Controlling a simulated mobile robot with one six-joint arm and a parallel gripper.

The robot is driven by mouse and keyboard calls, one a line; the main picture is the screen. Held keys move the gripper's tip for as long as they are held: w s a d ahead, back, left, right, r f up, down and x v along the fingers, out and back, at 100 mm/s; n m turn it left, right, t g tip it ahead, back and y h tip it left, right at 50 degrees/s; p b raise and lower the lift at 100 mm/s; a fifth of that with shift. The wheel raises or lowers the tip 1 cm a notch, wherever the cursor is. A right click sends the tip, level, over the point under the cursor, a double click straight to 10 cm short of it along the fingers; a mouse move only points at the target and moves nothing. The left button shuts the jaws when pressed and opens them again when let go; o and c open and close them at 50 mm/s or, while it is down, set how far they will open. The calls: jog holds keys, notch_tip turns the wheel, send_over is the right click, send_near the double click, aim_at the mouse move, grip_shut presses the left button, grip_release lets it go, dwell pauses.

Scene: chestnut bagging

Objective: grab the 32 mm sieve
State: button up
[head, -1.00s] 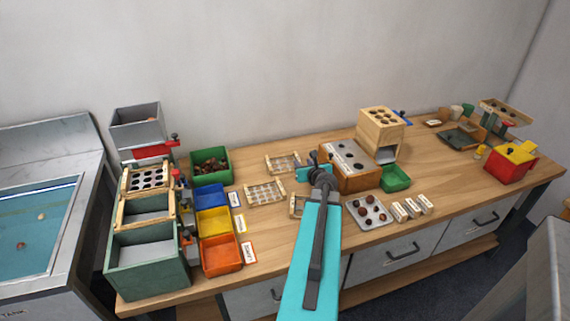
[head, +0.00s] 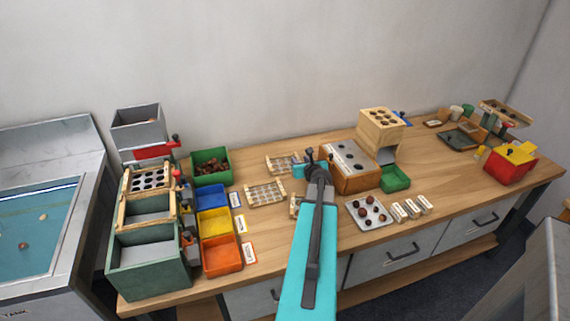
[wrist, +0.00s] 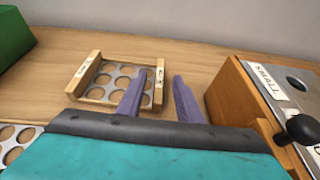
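A sieve (wrist: 108,80) with a holed metal plate and two labelled wooden side bars lies on the table in the wrist view. Its labels are too small to read, so I cannot tell if it is the 32 mm one. It also shows at the back in the head view (head: 278,163). A second sieve (head: 266,193) lies in front of it, and a corner shows in the wrist view (wrist: 14,142). My gripper (wrist: 160,80) is open and empty, its left finger beside the first sieve's right bar. Its tips are mostly hidden in the head view (head: 306,165).
A wooden box with a holed top (wrist: 240,100) and a black knob stands close on the right. A green bin of chestnuts (head: 212,178) stands on the left. Behind the first sieve is bare table, then the wall.

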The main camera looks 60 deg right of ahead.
jog(key=shift+x, duration=0.8)
grip_shut()
